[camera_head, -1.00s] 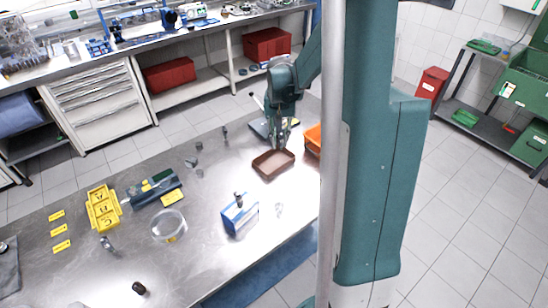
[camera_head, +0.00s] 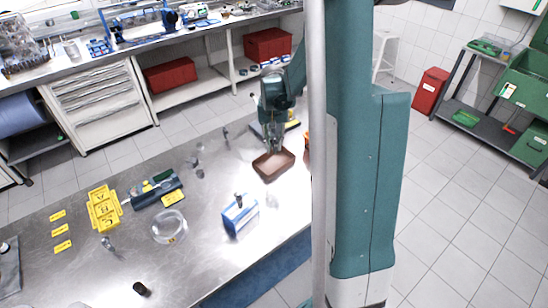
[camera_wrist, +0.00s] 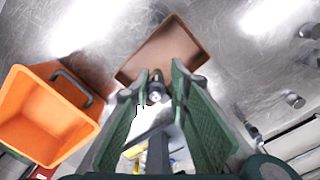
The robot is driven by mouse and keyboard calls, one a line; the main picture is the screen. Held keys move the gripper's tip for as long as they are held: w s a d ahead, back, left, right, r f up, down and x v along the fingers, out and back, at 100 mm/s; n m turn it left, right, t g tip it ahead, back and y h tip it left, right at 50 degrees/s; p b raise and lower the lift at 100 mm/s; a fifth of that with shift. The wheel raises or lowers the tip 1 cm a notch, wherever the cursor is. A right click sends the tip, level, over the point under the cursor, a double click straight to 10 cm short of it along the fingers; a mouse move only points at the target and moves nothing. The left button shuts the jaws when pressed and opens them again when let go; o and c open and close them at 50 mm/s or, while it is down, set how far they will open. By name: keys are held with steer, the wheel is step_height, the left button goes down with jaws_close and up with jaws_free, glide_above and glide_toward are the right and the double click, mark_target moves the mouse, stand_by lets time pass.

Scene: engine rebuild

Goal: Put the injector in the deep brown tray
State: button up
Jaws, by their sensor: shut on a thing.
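The deep brown tray (camera_head: 274,167) lies on the steel bench near its right end in the head view. In the wrist view the tray (camera_wrist: 176,42) lies ahead of the fingertips. My gripper (camera_head: 272,142) is over the tray's far side in the head view. Its green fingers (camera_wrist: 158,80) are shut on the injector (camera_wrist: 156,92), a small dark part with a lighter metal tip, seen end-on in the wrist view. The fingers hide most of the injector, and it is too small to make out in the head view.
An orange bin (camera_wrist: 45,115) stands beside the tray; my column mostly hides it in the head view. A blue and white block (camera_head: 240,214), a clear round dish (camera_head: 169,227) and a yellow holder (camera_head: 104,208) stand further left on the bench. Bare steel lies left of the tray.

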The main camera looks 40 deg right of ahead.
steer(key=shift+f, duration=1.5)
steer(key=shift+f, duration=2.05)
steer(key=shift+f, duration=0.15)
steer(key=o, duration=0.9)
steer(key=shift+w+r, duration=0.1)
steer(key=shift+r, duration=6.05)
